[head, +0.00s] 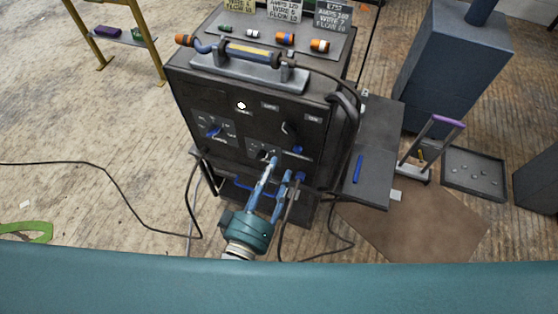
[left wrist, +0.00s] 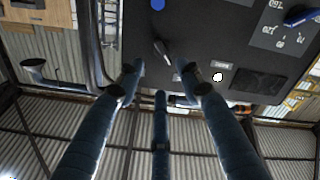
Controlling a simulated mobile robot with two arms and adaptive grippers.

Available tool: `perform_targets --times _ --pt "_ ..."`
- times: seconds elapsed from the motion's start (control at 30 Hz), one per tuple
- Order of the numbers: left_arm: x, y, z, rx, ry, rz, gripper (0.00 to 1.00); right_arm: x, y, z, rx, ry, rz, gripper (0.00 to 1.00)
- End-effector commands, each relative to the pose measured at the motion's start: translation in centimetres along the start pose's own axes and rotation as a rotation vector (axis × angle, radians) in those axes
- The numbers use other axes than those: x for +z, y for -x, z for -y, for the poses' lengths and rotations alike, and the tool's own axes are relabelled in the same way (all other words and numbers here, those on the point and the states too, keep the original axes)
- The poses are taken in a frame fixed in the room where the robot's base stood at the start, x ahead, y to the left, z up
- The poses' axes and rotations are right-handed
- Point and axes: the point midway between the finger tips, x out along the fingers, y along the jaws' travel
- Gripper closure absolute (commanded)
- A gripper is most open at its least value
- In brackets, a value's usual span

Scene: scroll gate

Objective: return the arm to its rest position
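My left gripper (head: 277,168) reaches up from the bottom middle of the head view, its blue-grey fingers in front of the lower panel of a dark machine (head: 215,100). In the left wrist view, the gripper's fingers (left wrist: 161,77) are spread, with a clear gap between them and nothing held. A metal lever (left wrist: 162,50) on the panel shows just beyond the fingertips; I cannot tell whether they touch it. It also shows in the head view (head: 288,129). My right gripper is not in view.
Cables run from the machine over the wooden floor (head: 100,190). A dark side shelf (head: 372,178), a hand truck (head: 432,145) and a tray (head: 474,172) stand to the right. A blue-grey cabinet (head: 445,70) is behind them. A yellow-legged table (head: 122,36) is at far left. The left floor is mostly clear.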

Motion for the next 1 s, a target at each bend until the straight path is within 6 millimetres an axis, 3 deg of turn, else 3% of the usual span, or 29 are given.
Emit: perform_targets --times 0.67,0.77,0.83,1.0 --pt "0.7 0.4 0.5 -0.008 -0.010 0.015 0.63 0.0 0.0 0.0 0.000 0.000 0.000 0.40" --pt "3.2 0.6 2.7 -0.039 -0.048 0.074 0.63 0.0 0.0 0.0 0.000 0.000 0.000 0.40" --pt "6.1 1.2 5.4 -0.078 -0.095 0.146 0.63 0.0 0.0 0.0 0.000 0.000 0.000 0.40" --pt "14.6 4.8 14.3 -0.201 -0.233 0.384 0.63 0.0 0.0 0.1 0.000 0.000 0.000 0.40"
